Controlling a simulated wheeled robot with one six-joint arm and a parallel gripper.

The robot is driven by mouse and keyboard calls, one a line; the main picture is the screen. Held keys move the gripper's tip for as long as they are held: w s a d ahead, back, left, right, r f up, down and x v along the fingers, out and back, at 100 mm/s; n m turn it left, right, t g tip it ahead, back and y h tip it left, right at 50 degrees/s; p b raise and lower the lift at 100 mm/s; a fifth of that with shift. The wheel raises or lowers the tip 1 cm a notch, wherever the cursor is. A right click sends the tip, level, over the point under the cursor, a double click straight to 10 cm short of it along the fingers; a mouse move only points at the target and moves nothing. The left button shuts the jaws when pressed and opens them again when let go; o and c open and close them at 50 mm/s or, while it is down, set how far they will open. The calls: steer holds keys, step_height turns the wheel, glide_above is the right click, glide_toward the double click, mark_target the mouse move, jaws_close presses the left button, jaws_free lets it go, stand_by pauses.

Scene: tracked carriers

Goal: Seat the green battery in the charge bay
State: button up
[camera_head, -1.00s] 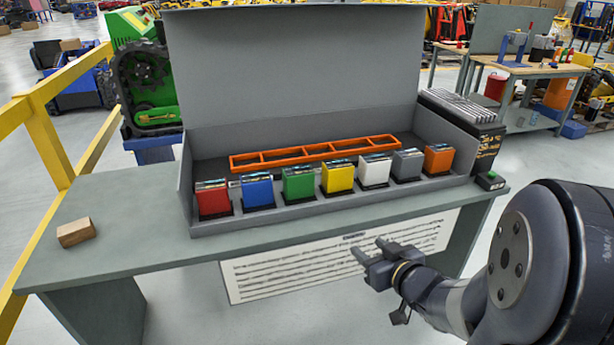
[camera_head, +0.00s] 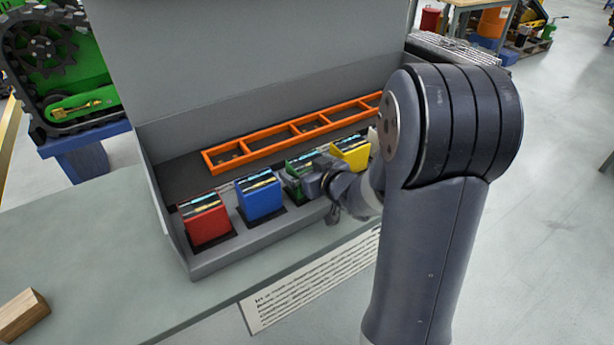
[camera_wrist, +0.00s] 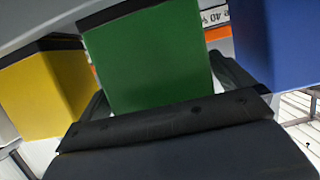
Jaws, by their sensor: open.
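The green battery (camera_head: 301,164) stands in the front row of the grey console, between the blue battery (camera_head: 260,196) and the yellow battery (camera_head: 352,153). My gripper (camera_head: 310,182) is in front of the green battery and hides much of its front face. In the wrist view the green battery (camera_wrist: 148,60) fills the middle, with the dark open fingers on either side of it. I cannot tell whether they touch it. Which part is the charge bay is not clear; an orange frame with several empty-looking compartments (camera_head: 236,158) lies behind the row.
The red battery (camera_head: 206,220) stands at the left end of the row. My arm hides the right part of the console. A wooden block (camera_head: 20,315) lies on the grey table (camera_head: 110,270), whose left part is otherwise clear. A tall grey panel rises behind.

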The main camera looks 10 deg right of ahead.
steer(key=shift+c, duration=0.2)
steer(key=c, duration=1.5)
steer(key=shift+r, duration=0.1)
